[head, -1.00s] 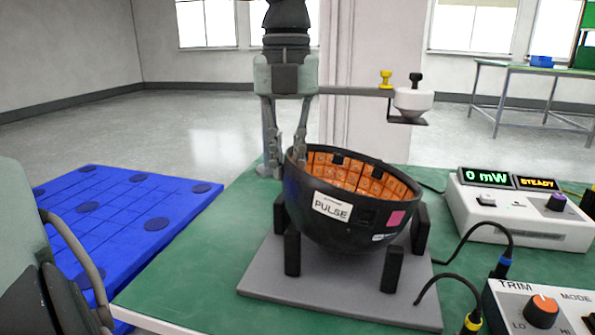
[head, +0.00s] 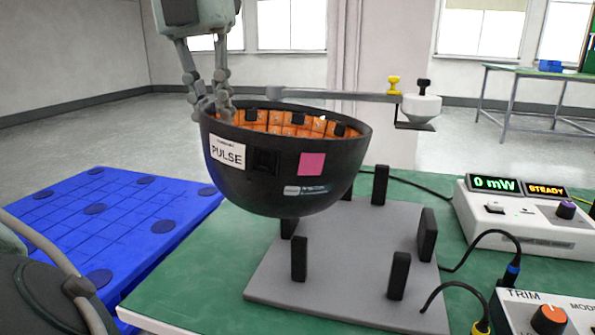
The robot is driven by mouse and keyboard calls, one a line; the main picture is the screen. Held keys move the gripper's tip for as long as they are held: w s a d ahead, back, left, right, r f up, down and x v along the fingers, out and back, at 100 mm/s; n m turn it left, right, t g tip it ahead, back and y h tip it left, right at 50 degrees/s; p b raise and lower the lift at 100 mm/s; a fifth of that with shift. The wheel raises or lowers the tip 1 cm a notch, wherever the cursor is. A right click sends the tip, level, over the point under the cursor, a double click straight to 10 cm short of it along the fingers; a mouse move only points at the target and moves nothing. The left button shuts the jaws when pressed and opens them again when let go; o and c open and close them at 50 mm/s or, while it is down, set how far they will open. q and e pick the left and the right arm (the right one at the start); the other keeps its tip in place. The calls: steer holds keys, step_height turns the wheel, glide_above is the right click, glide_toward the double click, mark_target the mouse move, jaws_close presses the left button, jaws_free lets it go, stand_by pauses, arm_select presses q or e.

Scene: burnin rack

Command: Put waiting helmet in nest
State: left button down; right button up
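A black bowl-shaped helmet (head: 275,175) hangs open side up above the left part of the nest, with orange cells inside. It carries a white PULSE label and a pink square. The nest is a grey plate (head: 340,290) with several upright black posts around its edge. The posts hold nothing; the helmet covers part of the nest's back left. My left gripper (head: 219,108) comes down from the top and is shut on the helmet's left rim. The fingertips are partly hidden by the rim. My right gripper is not in view. No second helmet shows.
An arm with a white cup (head: 420,108) and a yellow knob stands behind the nest. A meter (head: 520,222) reading 0 mW and STEADY, a TRIM box (head: 545,310) and black cables lie to the right. A blue mat (head: 110,220) with dark discs is at left.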

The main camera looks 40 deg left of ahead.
arm_select(q)
steer(key=shift+w+a+f+m+t+h+p, duration=0.1)
steer(key=shift+w+f+m+t+h+p, duration=0.25)
steer(key=shift+w+f+m+t, duration=0.6)
steer(key=w+d+f, duration=0.1)
steer(key=w+f, duration=0.1)
steer(key=w, duration=0.1)
steer(key=w+d+f, duration=0.1)
steer(key=w+f, duration=0.1)
steer(key=w, duration=0.2)
steer(key=w+d+f+p, duration=0.1)
steer(key=w+f, duration=0.1)
steer(key=w, duration=0.1)
steer(key=shift+w+d+f, duration=0.25)
steer(key=shift+f, duration=0.15)
steer(key=x, duration=0.3)
steer(key=shift+s+f, duration=0.2)
steer(key=shift+s, duration=0.15)
steer(key=shift+f, duration=0.2)
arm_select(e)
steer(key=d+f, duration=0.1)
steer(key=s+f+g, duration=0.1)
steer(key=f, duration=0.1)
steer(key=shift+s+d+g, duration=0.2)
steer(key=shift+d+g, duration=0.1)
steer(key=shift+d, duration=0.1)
arm_select(q)
steer(key=shift+a+f, duration=0.1)
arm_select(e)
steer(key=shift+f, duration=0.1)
